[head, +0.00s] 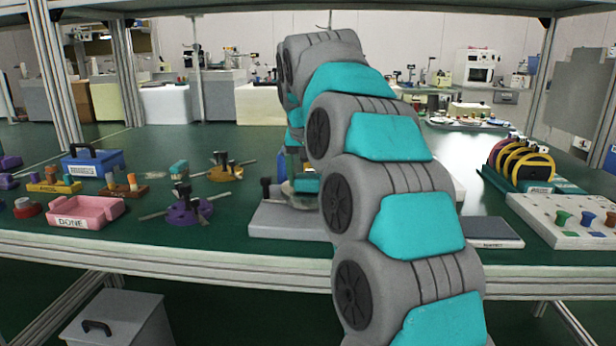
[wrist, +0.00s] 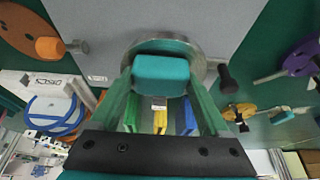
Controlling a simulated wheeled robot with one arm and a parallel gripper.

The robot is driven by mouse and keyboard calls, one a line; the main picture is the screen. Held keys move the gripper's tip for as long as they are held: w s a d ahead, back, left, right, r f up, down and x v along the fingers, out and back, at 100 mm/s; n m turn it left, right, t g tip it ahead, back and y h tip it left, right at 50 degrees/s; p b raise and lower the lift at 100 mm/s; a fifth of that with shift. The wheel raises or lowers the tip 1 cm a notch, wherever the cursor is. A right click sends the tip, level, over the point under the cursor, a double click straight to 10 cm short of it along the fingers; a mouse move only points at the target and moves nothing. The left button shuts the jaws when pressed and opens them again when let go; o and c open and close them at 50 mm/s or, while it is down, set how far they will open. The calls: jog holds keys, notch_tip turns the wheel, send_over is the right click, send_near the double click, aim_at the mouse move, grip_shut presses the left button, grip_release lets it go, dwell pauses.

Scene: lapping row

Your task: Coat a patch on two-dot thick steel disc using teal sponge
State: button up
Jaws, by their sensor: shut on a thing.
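In the wrist view, my gripper (wrist: 161,88) is shut on a teal sponge (wrist: 160,76), a rounded block between its green fingers. The sponge lies over a round steel disc (wrist: 207,60), whose shiny rim shows around it. I cannot tell whether the sponge touches the disc face, and I see no dots on the disc. The disc is on a grey plate (wrist: 105,30), with a black-knobbed clamp (wrist: 228,78) beside it.
On the green bench, a purple fixture (head: 188,212), a yellow fixture (head: 226,172), another teal block (head: 179,167), a pink DONE tray (head: 86,213) and a blue box (head: 92,163) stand left. A disc rack (head: 520,165) and a white peg board (head: 560,216) stand right.

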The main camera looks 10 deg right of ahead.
jog(key=shift+w+d+r+p, duration=0.1)
jog(key=shift+w+d+p, duration=0.25)
jog(key=shift+w, duration=0.5)
jog(key=shift+w+d+p, duration=0.2)
jog(key=shift+w+p, duration=0.1)
jog(key=shift+w, duration=0.5)
jog(key=shift+w+d+f, duration=0.1)
jog(key=shift+w+d, duration=0.1)
jog(key=shift+w, duration=0.4)
jog(key=shift+w+d+f, duration=0.1)
jog(key=shift+w+d, duration=0.1)
jog(key=shift+w, duration=0.4)
jog(key=shift+s, duration=0.1)
